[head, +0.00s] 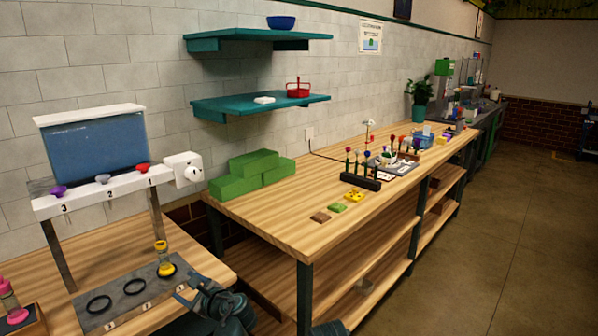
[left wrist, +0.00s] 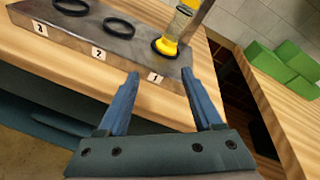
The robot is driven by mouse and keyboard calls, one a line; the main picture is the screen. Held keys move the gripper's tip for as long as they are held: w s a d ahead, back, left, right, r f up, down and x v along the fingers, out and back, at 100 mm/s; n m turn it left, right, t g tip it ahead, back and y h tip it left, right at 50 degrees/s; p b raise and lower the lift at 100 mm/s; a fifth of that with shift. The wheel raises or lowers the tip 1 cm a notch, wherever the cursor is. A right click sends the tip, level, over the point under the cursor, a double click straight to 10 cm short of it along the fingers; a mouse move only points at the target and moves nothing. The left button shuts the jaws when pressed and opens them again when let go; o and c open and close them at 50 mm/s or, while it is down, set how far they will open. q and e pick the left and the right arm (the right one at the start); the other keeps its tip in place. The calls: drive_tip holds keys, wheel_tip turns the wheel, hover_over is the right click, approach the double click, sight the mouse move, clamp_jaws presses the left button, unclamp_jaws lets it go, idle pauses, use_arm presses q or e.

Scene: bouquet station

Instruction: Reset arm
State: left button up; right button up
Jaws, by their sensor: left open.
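My left gripper (head: 189,292) is at the front edge of the near table, beside the metal plate with numbered rings. In the left wrist view its two blue fingers (left wrist: 160,84) are spread with nothing between them. They point toward the plate (left wrist: 135,52) near label 1. A clear bottle with a yellow base and yellow top (head: 165,262) stands upright at the ring by label 1; it also shows in the left wrist view (left wrist: 173,32), apart from the fingers. My right gripper cannot be made out in either view.
A water tank (head: 95,145) with purple, white and red numbered outlets stands behind the plate. A pink bottle (head: 10,298) sits at the far left. Green blocks (head: 240,180) and a dark flower rack (head: 360,181) are on the long wooden table. The floor at right is clear.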

use_arm(q)
drive_tip(key=s+d+f+n+g+h+p, duration=0.2)
drive_tip(key=s+d+n, duration=0.3)
drive_tip(key=d, duration=0.3)
drive_tip(key=s+d+f+n+g+h+p, duration=0.3)
drive_tip(key=s+d+n+g+h, duration=0.1)
drive_tip(key=s+d, duration=0.3)
drive_tip(key=s+d+f+n+g+h+p, duration=0.2)
drive_tip(key=s+d+n, duration=0.4)
drive_tip(key=d, duration=0.5)
drive_tip(key=g+h, duration=0.1)
drive_tip(key=h, duration=0.1)
drive_tip(key=shift+s+f+n+h, duration=0.25)
drive_tip(key=shift+n+h, duration=0.15)
